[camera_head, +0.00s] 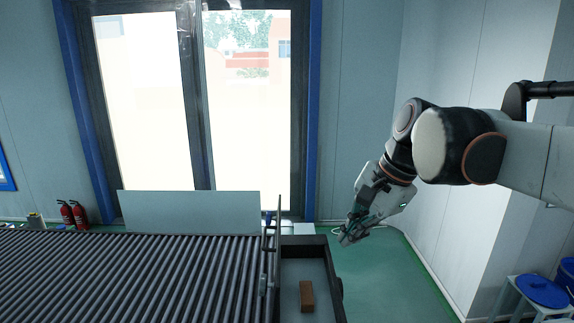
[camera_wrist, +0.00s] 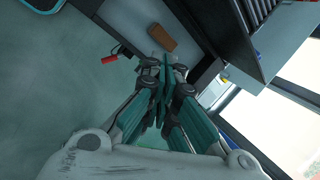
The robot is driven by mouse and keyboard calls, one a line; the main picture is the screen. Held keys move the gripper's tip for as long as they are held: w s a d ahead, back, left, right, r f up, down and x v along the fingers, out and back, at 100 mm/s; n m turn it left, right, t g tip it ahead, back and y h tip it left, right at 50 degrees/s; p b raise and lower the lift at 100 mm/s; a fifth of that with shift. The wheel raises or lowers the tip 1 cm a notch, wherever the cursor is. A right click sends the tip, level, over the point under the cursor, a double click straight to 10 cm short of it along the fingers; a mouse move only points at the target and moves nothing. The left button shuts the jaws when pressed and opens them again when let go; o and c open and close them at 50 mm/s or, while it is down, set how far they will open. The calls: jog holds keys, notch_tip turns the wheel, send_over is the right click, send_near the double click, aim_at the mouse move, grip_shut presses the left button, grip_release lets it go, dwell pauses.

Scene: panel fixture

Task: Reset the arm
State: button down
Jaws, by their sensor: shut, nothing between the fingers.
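My arm reaches in from the right in the head view. My gripper (camera_head: 350,236) hangs down at its end, to the right of the dark tray (camera_head: 337,268) and apart from it. In the wrist view my gripper (camera_wrist: 163,75) is shut, its teal fingers together with nothing between them. A brown block (camera_head: 307,296) lies in the tray. It also shows in the wrist view (camera_wrist: 161,38), beyond the fingertips and apart from them.
A roller conveyor (camera_head: 130,270) fills the lower left, with a pale panel (camera_head: 190,212) behind it. Red fire extinguishers (camera_head: 73,214) stand at the far left. A blue stool (camera_head: 543,291) is at the lower right. Green floor (camera_head: 385,275) is clear right of the tray.

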jog(key=s+d+f+n+t+h, duration=0.2)
jog(key=s+d+f+n, duration=0.1)
jog(key=s+f+n, duration=0.4)
jog(key=s+d+f+n+t+h, duration=0.2)
jog(key=s+d+f+n, duration=0.25)
jog(key=s, duration=0.45)
notch_tip(320, 180, down, 32)
jog(key=b, duration=3.1)
jog(key=shift+w+a, duration=0.35)
jog(key=shift+a, duration=0.05)
